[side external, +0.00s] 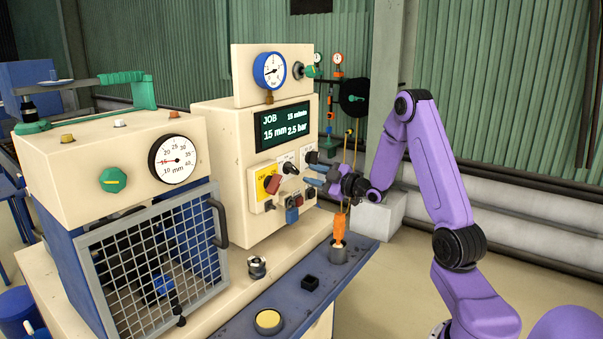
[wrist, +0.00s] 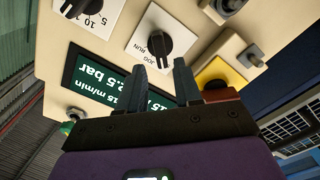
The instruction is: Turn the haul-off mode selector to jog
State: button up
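The haul-off mode selector (wrist: 161,43) is a black knob on a white plate marked JOG and RUN, upside down in the wrist view. In the side view, the selector (side external: 290,168) is on the cream control panel, right of the yellow plate. My gripper (wrist: 161,58) is open and empty, its two dark fingers apart, with the tips close below the knob in the wrist view. In the side view my gripper (side external: 315,174) is just right of the selector; I see no contact.
A red knob (side external: 271,184) on a yellow plate and a black speed knob (wrist: 89,8) flank the selector. The display (side external: 283,126) is above. Below are small switches (side external: 292,215) and an orange-handled tool (side external: 339,226) in a cup. A mesh-fronted cage (side external: 155,268) stands left.

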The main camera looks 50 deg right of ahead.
aim_at(296, 170)
jog(key=shift+w, duration=2.45)
jog(key=shift+w, duration=0.15)
grip_shut()
jog(key=m, duration=0.4)
jog(key=shift+m, duration=0.4)
jog(key=m, duration=0.3)
jog(key=shift+m, duration=0.3)
grip_release()
jog(key=s, duration=0.6)
